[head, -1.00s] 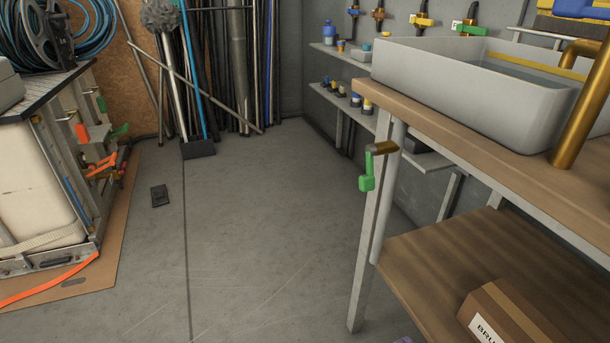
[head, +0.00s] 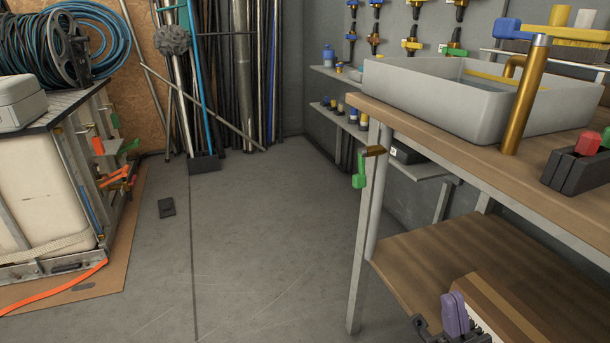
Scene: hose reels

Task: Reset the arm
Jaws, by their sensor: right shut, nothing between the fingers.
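My right gripper (head: 456,314), with purple and dark parts, is at the bottom right edge of the head view. It is shut and empty, in front of the cardboard box (head: 500,312) on the bench's lower shelf. Most of my right arm is below the picture. My left gripper and left arm are not in view.
A wooden bench (head: 440,143) with a grey sink (head: 420,95) and brass tap (head: 525,95) stands at right. A green-handled valve (head: 359,169) sticks out from its left end. A hose reel (head: 68,48) with blue hose is at left.

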